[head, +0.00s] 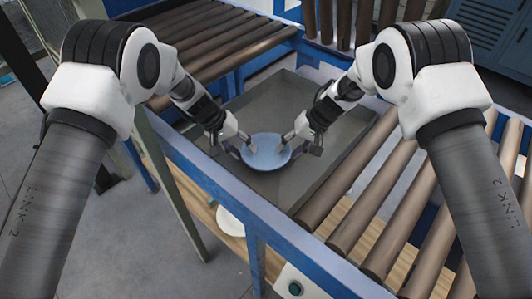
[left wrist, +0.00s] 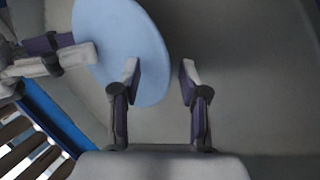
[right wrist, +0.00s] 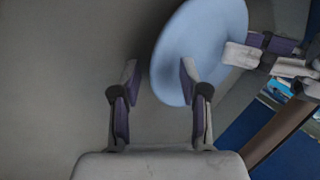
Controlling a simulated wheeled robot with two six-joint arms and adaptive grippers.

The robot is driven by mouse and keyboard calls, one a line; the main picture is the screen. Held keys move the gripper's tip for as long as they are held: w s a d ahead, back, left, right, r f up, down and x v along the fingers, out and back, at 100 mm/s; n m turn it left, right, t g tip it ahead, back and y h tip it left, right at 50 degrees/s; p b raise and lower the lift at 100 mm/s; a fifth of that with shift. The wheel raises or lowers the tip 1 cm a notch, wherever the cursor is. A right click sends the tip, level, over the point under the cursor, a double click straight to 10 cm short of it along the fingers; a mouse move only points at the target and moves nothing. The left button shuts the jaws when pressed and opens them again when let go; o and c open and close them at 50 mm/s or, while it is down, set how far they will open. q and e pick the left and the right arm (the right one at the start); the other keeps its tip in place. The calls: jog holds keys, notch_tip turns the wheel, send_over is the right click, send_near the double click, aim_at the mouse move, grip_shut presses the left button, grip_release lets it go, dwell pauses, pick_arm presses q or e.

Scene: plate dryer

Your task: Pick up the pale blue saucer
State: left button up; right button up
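The pale blue saucer (head: 266,158) is over the grey metal tray (head: 265,100), between my two grippers; I cannot tell whether it touches the tray floor. My left gripper (head: 243,149) is at its left rim and my right gripper (head: 290,149) at its right rim. In the left wrist view the saucer (left wrist: 120,45) has its rim in the gap between my left gripper's (left wrist: 159,72) parted fingers. In the right wrist view the saucer (right wrist: 200,40) has its rim likewise between my right gripper's (right wrist: 158,70) parted fingers. Both grippers are open; finger contact is unclear.
Brown rollers (head: 350,190) run along the tray's right side, with more rollers (head: 215,40) behind at the upper left. A blue frame rail (head: 200,165) edges the tray in front. A white plate (head: 231,221) lies on a wooden shelf below. The tray is otherwise clear.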

pick_arm(q)
grip_shut()
pick_arm(e)
grip_shut()
